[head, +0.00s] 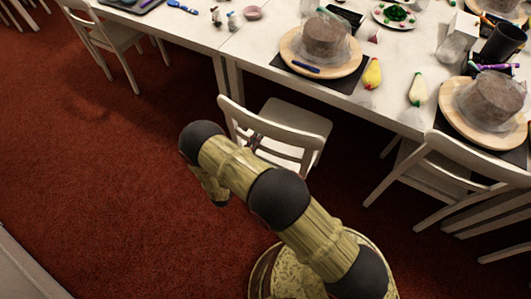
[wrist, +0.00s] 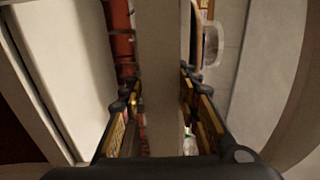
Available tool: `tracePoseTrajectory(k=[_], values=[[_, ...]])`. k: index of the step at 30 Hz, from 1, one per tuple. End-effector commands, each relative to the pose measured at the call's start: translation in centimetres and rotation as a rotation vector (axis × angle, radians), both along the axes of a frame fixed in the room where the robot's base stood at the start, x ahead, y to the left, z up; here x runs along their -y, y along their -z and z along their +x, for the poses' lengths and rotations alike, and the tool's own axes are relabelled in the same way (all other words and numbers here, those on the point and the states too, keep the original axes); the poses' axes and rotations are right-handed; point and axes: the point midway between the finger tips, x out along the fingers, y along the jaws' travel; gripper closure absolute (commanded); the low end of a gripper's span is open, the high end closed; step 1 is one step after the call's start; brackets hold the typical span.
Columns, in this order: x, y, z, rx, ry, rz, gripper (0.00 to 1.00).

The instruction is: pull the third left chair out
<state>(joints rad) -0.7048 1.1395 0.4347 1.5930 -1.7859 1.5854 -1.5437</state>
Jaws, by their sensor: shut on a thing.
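The white chair (head: 300,122) stands in the middle of the head view, its backrest towards me and its seat facing the long table. My gripper (head: 254,141) is at its backrest, small and partly hidden by my arm. In the wrist view, my gripper (wrist: 158,95) has one finger on each side of a pale chair-back bar (wrist: 160,45) and is shut on it. The chair's legs are mostly hidden by my arm.
The white table (head: 248,45) bears cakes on wooden turntables (head: 292,52), piping bags and tools. Another chair (head: 440,165) stands at the right, and one (head: 105,38) at the upper left. The red carpet (head: 90,170) is clear on the left.

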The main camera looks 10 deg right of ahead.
Motion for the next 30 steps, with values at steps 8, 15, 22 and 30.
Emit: tracePoseTrajectory(k=[8, 15, 22, 30], values=[[0.2, 1.9, 0.0, -0.008, 0.000, 0.006, 1.00], [0.4, 2.1, -0.1, -0.012, 0.002, 0.006, 1.00], [0.4, 2.1, -0.2, -0.013, 0.002, 0.005, 0.61], [0.2, 2.0, -0.1, -0.010, 0.000, 0.004, 0.48]])
